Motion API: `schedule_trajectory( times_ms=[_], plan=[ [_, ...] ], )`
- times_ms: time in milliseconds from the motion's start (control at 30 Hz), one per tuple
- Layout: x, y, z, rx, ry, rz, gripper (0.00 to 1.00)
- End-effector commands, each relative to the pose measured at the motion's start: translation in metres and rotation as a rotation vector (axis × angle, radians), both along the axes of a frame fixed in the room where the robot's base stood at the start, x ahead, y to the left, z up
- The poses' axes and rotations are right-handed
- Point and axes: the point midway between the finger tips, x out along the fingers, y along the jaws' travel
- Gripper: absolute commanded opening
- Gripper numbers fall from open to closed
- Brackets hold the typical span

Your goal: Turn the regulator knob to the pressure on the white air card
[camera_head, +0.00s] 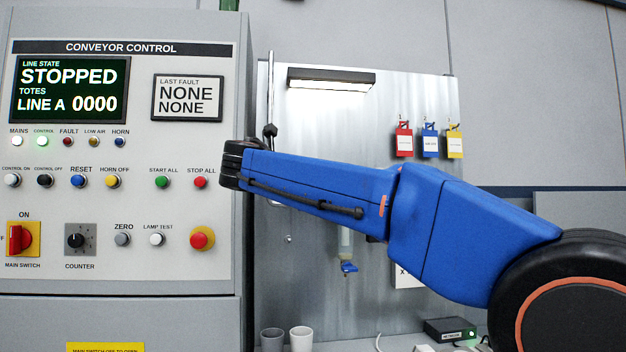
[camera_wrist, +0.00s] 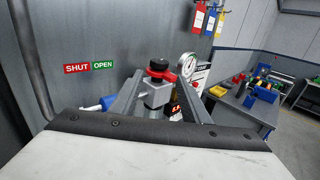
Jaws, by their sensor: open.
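In the wrist view the regulator's black round knob (camera_wrist: 158,65) sits on top of a grey regulator body (camera_wrist: 157,94). A red part shows just below the knob. A round white-faced pressure gauge (camera_wrist: 187,64) stands to its right; its reading is too small to tell. A white card (camera_wrist: 202,74) shows behind the gauge, partly hidden and unreadable. My gripper (camera_wrist: 159,82) is open, its two grey fingers on either side of the regulator in the picture. I cannot tell whether they touch it. In the head view my arm hides the knob and gauge.
In the head view the conveyor control panel (camera_head: 120,230) stands at left. Red, blue and yellow tags (camera_head: 428,143) hang at right. Two cups (camera_head: 301,338) stand below. In the wrist view, SHUT and OPEN labels (camera_wrist: 89,67) are left, and a cluttered workbench (camera_wrist: 245,108) is right.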

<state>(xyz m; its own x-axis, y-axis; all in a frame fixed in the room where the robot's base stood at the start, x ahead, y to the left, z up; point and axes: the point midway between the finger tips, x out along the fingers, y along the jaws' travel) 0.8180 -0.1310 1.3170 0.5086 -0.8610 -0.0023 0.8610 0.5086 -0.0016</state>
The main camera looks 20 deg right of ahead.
Motion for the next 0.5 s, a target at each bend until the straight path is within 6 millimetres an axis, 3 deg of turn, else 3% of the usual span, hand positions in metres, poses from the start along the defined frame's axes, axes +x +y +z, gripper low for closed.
schedule_trajectory(
  times_ms=[267, 500],
  plan=[
    [0.008, -0.019, 0.0, -0.002, -0.002, -0.019, 0.42],
    [0.024, -0.048, 0.0, -0.002, -0.002, -0.019, 0.42]
  ],
)
